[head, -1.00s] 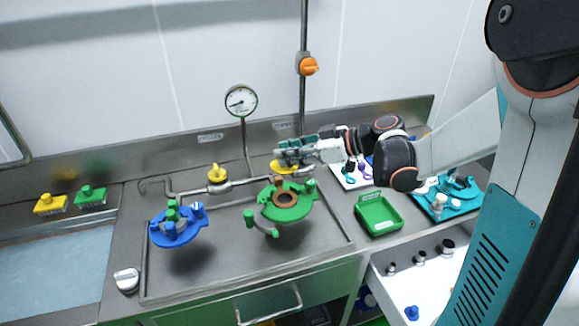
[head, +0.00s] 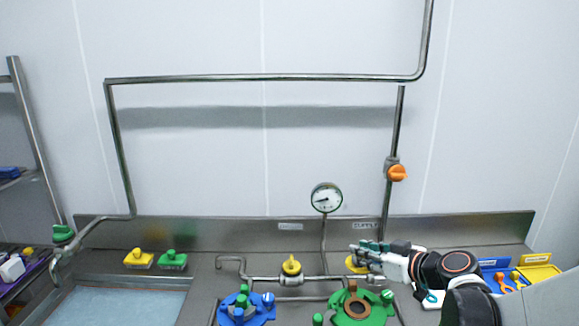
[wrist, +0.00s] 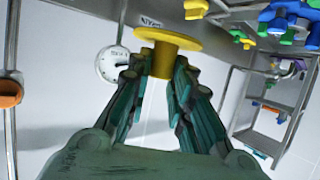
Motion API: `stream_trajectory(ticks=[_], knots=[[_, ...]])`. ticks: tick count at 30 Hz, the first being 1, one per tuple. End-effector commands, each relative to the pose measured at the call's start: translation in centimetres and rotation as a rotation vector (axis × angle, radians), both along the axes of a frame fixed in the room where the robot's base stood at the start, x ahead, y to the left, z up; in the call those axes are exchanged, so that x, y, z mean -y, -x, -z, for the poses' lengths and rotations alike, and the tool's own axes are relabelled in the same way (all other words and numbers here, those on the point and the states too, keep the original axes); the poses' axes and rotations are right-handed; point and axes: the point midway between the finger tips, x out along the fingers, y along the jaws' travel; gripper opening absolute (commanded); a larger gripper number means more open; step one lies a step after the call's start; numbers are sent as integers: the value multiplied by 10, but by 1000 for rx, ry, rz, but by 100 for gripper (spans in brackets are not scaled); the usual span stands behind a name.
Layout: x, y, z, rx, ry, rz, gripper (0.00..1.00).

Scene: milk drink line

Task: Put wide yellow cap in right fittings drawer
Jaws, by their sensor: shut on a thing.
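The wide yellow cap (wrist: 168,40) is a broad flat disc with a thick stem. In the wrist view my gripper (wrist: 160,82) is shut on the stem, a finger on each side, with the disc beyond the fingertips. In the head view the cap (head: 355,264) shows at the left tip of my gripper (head: 362,253), over the back of the steel counter near the pipe. I cannot tell whether it touches the pipe. The right fittings drawer is out of the current views.
A blue fitting (head: 245,309) and a green fitting (head: 360,308) stand in front. A yellow valve knob (head: 291,265), a gauge (head: 326,198) and an upright pipe with an orange handle (head: 396,172) are nearby. Blue and yellow bins (head: 538,272) stand at right.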

Motion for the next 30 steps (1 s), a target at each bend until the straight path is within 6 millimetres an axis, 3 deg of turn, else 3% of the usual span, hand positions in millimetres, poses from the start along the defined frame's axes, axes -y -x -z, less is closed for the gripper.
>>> stream_trajectory(ticks=[3, 9, 30], knots=[[-2, 0, 14, 2, 1, 115, 0], [1, 2, 20, 0, 0, 238, 0], [3, 2, 20, -1, 0, 259, 0]])
